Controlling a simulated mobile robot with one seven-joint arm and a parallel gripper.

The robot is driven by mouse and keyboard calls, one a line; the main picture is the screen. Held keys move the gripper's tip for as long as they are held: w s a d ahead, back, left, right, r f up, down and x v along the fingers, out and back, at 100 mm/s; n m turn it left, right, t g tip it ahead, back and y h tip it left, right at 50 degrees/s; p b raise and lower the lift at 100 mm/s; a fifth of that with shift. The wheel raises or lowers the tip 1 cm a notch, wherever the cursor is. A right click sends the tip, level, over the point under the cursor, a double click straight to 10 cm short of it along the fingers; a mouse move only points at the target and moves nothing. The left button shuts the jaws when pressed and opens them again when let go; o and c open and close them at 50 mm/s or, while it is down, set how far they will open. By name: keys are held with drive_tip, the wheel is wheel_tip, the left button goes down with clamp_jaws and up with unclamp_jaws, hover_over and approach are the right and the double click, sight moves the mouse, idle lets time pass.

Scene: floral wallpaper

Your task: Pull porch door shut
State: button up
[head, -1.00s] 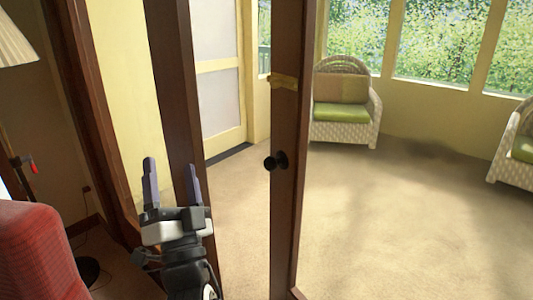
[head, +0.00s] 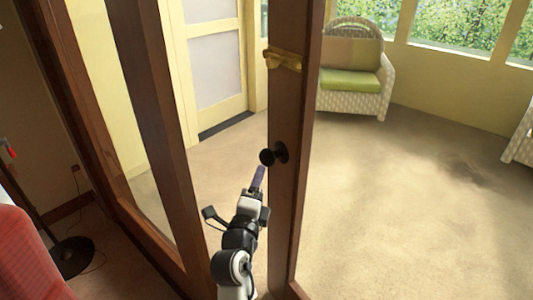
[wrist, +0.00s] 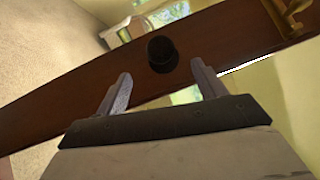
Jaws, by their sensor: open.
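The brown wooden porch door (head: 290,215) stands ajar, its edge stile upright in the middle of the head view. A dark round knob (head: 268,156) sticks out from it; the knob also shows in the wrist view (wrist: 162,54). My gripper (head: 258,178) is just below the knob in the head view. In the wrist view my gripper (wrist: 162,88) is open, its two fingers apart, with the knob beyond and between the fingertips. The knob looks close but not held. Whether a finger touches the door is unclear.
A brown door frame post (head: 160,150) stands left of my arm. A red chair (head: 25,255) and a lamp base (head: 70,258) are at lower left. Beyond the door, a wicker chair (head: 352,95) stands on open carpet (head: 410,210).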

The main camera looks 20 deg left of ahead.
sight(265, 163)
drive_tip(key=w+p, duration=0.1)
drive_tip(key=w, duration=0.2)
drive_tip(key=w+a+r+p, duration=0.1)
drive_tip(key=w, duration=0.2)
drive_tip(key=w+p, duration=0.1)
drive_tip(key=w, duration=0.3)
drive_tip(key=shift+a+r, duration=0.15)
drive_tip(key=shift+r, duration=0.05)
drive_tip(key=c, duration=1.4)
